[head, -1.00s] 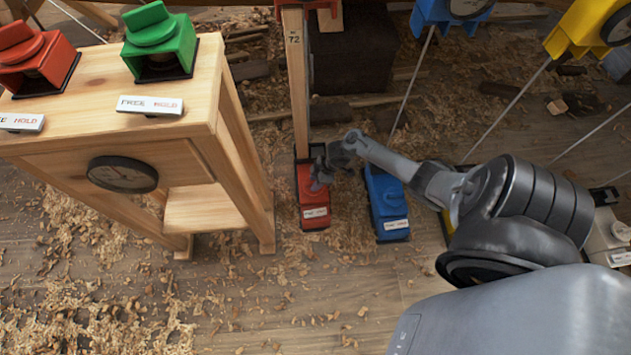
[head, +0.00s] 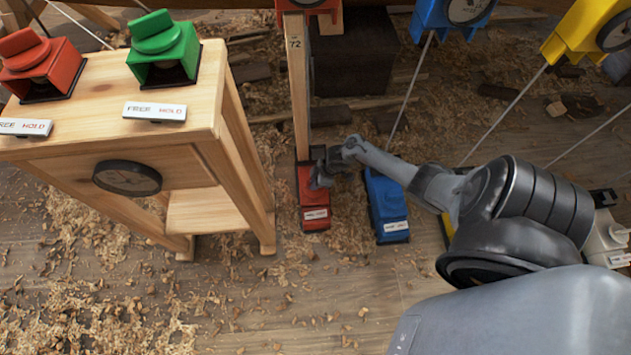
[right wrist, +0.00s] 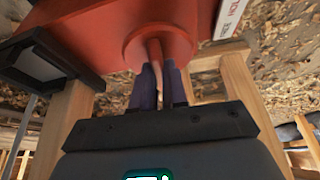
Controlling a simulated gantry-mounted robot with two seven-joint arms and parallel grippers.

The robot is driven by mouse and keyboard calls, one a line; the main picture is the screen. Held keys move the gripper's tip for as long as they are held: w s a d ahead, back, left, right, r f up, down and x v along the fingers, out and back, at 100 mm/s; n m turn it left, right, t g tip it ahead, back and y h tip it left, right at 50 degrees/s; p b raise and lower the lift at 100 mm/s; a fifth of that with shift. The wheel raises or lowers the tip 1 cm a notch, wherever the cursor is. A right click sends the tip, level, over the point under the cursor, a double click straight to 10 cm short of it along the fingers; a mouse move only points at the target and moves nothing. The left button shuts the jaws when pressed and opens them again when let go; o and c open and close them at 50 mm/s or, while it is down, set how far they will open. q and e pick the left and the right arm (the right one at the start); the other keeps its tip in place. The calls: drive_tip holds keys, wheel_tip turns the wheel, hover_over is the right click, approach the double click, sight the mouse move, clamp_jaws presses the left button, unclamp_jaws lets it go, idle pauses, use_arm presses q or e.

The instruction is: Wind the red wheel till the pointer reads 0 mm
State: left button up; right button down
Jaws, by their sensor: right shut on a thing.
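A red unit (head: 313,205) stands on the floor at the foot of the wooden post (head: 299,100) marked 72. My right gripper (head: 321,178) is at its upper part. In the right wrist view, a round red wheel (right wrist: 160,38) sits on the red housing (right wrist: 85,30). My right gripper (right wrist: 158,88) is shut on the thin raised grip of this wheel, which shows between its dark fingers. In the head view the wheel is hidden by my gripper. I cannot make out a pointer reading for it. My left gripper is not in view.
A blue unit (head: 387,208) stands close right of the red one. A wooden stand (head: 215,130) at the left carries a red knob unit (head: 40,68), a green knob unit (head: 162,50) and a round dial (head: 127,177). Rods cross the upper right. Shavings cover the floor.

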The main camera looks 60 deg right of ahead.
drive_tip(key=m+p, duration=0.1)
drive_tip(key=p, duration=0.1)
drive_tip(key=m+h+p, duration=0.1)
drive_tip(key=m+p, duration=0.3)
drive_tip(key=shift+s+a+h, duration=0.2)
drive_tip(key=shift+s+h, duration=0.05)
drive_tip(key=shift+h, duration=0.15)
drive_tip(key=shift+m+h+p, duration=0.5)
drive_tip(key=shift+m+p, duration=0.3)
drive_tip(key=shift+m, duration=0.4)
drive_tip(key=shift+a+f+m+h+p, duration=0.15)
drive_tip(key=shift+m+h+p, duration=0.15)
drive_tip(key=shift+m, duration=0.45)
drive_tip(key=shift+d+f+m+h+p, duration=0.1)
drive_tip(key=shift+m+h+p, duration=0.2)
drive_tip(key=shift+m, duration=0.45)
drive_tip(key=shift+s, duration=0.1)
drive_tip(key=c, duration=1.3)
unclamp_jaws()
drive_tip(key=shift+o, duration=0.7)
drive_tip(key=shift+d, duration=0.2)
drive_tip(key=shift+w+a+r, duration=0.1)
drive_tip(key=shift+w+a, duration=0.1)
drive_tip(key=shift+a, duration=0.05)
drive_tip(key=shift+w, duration=0.15)
drive_tip(key=shift+r, duration=0.1)
